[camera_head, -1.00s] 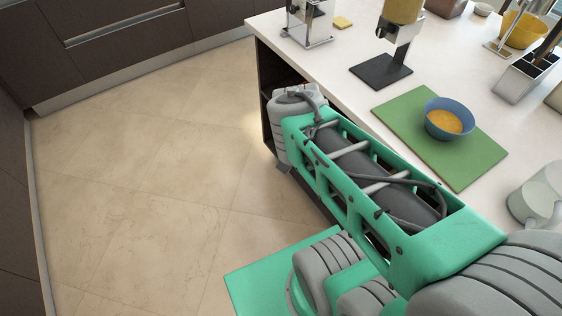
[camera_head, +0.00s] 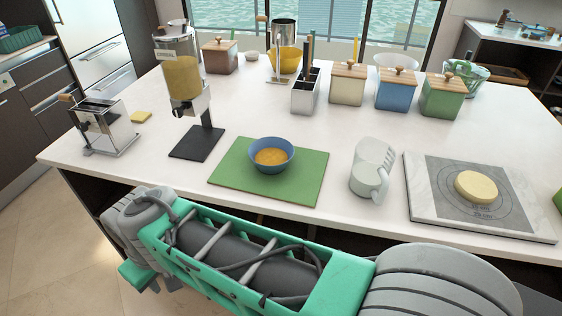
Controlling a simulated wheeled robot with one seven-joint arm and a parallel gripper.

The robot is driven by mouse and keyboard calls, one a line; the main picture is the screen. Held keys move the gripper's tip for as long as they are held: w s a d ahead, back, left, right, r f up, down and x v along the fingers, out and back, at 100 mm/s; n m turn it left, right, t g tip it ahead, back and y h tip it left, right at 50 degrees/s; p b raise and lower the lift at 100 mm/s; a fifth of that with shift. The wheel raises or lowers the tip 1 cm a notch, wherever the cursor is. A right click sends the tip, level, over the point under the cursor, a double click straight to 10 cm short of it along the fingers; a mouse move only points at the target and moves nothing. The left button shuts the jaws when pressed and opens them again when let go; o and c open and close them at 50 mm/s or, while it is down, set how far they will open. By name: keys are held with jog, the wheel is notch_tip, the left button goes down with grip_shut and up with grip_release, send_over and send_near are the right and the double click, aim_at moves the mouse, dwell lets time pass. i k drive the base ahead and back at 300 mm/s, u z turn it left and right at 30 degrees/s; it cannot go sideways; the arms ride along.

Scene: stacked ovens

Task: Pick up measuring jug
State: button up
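A translucent pale jug with a handle (camera_head: 371,166), which looks like the measuring jug, stands on the white counter. It is between the green cutting board and a square marble board. Its handle is at the lower right, towards the counter's near edge. My green and grey arm crosses the bottom of the view in front of the counter, below the jug. My gripper is not in view.
The white counter (camera_head: 340,125) holds a green board (camera_head: 305,187) with a blue bowl (camera_head: 286,160), and a marble board (camera_head: 425,208) with a pale round block (camera_head: 476,187). Bare counter shows behind the jug.

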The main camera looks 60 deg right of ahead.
aim_at(373, 159)
jog(key=z, duration=0.15)
jog(key=k, duration=0.45)
jog(key=z, duration=1.25)
